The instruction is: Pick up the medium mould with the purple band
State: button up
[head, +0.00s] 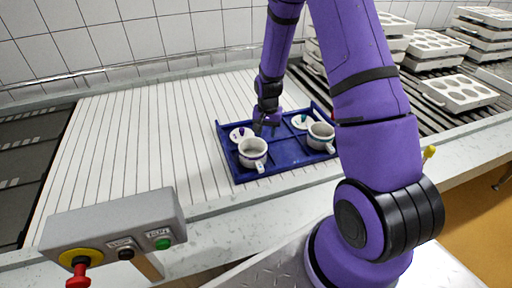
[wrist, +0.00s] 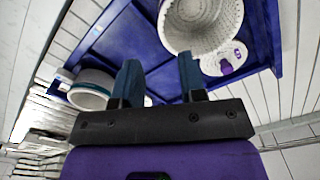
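The white mould with what looks like a purple band (head: 253,153) stands upright at the front left of the blue tray (head: 290,169), its handle toward the front. In the wrist view this perforated mould (wrist: 200,22) is at the top, partly cut off, beyond my right finger. A second mould (head: 321,136) stands at the tray's right; its band shows teal in the wrist view (wrist: 92,88). My gripper (head: 266,130) is above the tray's middle, behind and right of the purple-banded mould. Its fingers (wrist: 159,64) are apart with nothing held between them.
A lid with a purple knob (head: 241,133) and a lid with a teal knob (head: 301,121) lie at the tray's back. Stacked white mould blocks (head: 433,46) stand at the back right. The white slatted surface left of the tray (head: 150,130) is clear. A button box (head: 120,235) is at front left.

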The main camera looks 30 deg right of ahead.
send_over(266, 161)
jog(key=f, duration=0.5)
jog(key=shift+w+d+f, duration=0.1)
jog(key=shift+w+d, duration=0.15)
jog(key=shift+w, duration=0.1)
jog(key=shift+w+f, duration=0.1)
jog(key=shift+f, duration=3.05)
grip_shut()
